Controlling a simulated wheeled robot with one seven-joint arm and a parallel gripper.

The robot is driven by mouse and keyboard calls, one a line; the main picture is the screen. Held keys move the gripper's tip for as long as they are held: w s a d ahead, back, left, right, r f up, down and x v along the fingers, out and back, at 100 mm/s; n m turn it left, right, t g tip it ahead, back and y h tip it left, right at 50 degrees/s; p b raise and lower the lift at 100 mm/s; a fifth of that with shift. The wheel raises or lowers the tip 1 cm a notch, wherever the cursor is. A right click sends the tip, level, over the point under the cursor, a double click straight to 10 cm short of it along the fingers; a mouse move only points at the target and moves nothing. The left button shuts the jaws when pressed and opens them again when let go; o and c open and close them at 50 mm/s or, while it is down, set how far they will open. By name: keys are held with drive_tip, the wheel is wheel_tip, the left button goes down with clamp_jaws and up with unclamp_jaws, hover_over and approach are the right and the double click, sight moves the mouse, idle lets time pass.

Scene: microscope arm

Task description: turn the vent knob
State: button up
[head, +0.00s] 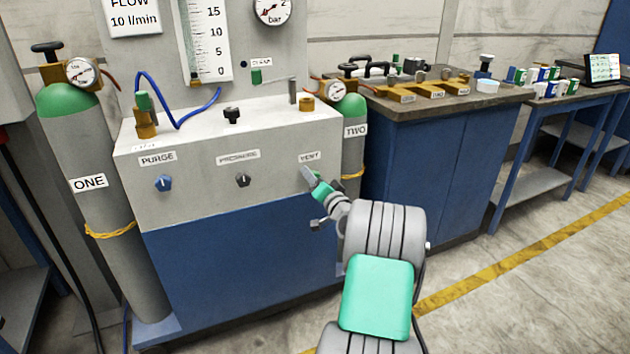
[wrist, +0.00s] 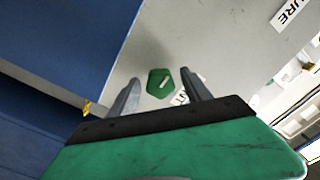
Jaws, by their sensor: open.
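The vent knob (wrist: 160,82) is green with a pale pointer mark and sits on the grey front panel (wrist: 215,45) in the wrist view. In the head view my gripper hides the knob, and only the VENT label (head: 309,157) shows above it. My gripper (head: 307,172) is at the panel's right side in the head view. In the wrist view my gripper (wrist: 158,82) is open, with one finger on each side of the knob. I see gaps between the knob and both fingers. Whether the fingertips reach the panel cannot be told.
A blue purge knob (head: 164,183) and a black pressure knob (head: 243,180) are on the same panel to the left. Cylinder TWO (head: 352,150) stands just right of the panel. Cylinder ONE (head: 92,190) stands at the left. A workbench (head: 430,160) is at the right.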

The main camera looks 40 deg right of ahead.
clamp_jaws()
idle(0.5)
